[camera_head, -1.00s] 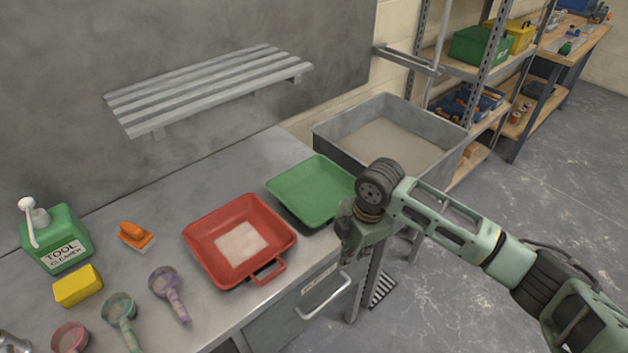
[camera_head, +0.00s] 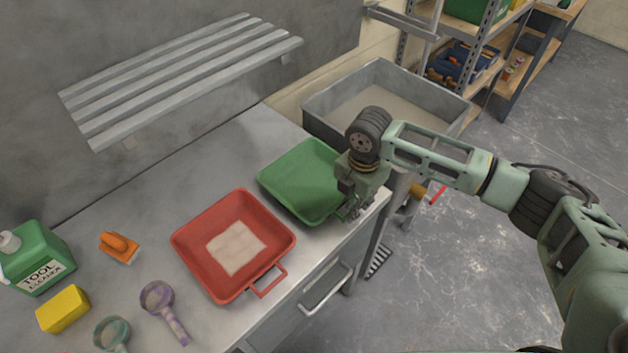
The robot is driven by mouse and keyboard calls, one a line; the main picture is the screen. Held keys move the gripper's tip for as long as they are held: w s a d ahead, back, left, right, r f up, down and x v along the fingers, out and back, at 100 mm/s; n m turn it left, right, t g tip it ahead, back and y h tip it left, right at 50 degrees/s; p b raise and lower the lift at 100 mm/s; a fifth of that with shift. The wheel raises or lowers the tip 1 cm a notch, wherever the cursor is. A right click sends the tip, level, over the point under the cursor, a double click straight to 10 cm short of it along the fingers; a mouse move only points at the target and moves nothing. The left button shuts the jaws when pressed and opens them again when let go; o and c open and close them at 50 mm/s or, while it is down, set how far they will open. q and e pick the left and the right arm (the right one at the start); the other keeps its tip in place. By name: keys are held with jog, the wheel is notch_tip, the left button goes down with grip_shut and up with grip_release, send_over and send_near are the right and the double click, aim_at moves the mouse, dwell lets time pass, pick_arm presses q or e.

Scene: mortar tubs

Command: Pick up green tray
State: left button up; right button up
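The green tray (camera_head: 298,183) lies on the metal counter at its right end, beside the red tray. It looks empty. My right gripper (camera_head: 350,212) is at the green tray's right front edge, pointing down. Its wrist covers that side of the tray, including any handle there. The fingers are small and partly hidden, so I cannot tell whether they are open or touching the tray. My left gripper is out of the view.
The red tray (camera_head: 188,243) with pale powder sits left of the green one. Scoops, a yellow sponge (camera_head: 63,309), an orange brush (camera_head: 118,246) and a green cleaner jug (camera_head: 38,258) are further left. A grey tub (camera_head: 330,127) stands behind. A slatted shelf (camera_head: 180,75) overhangs the counter.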

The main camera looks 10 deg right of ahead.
notch_tip(320, 180, down, 2)
jog(key=shift+w+d+f, duration=0.15)
jog(key=shift+f, duration=0.1)
jog(key=shift+r, duration=0.1)
grip_shut()
jog(key=shift+r, duration=0.1)
dwell(0.4)
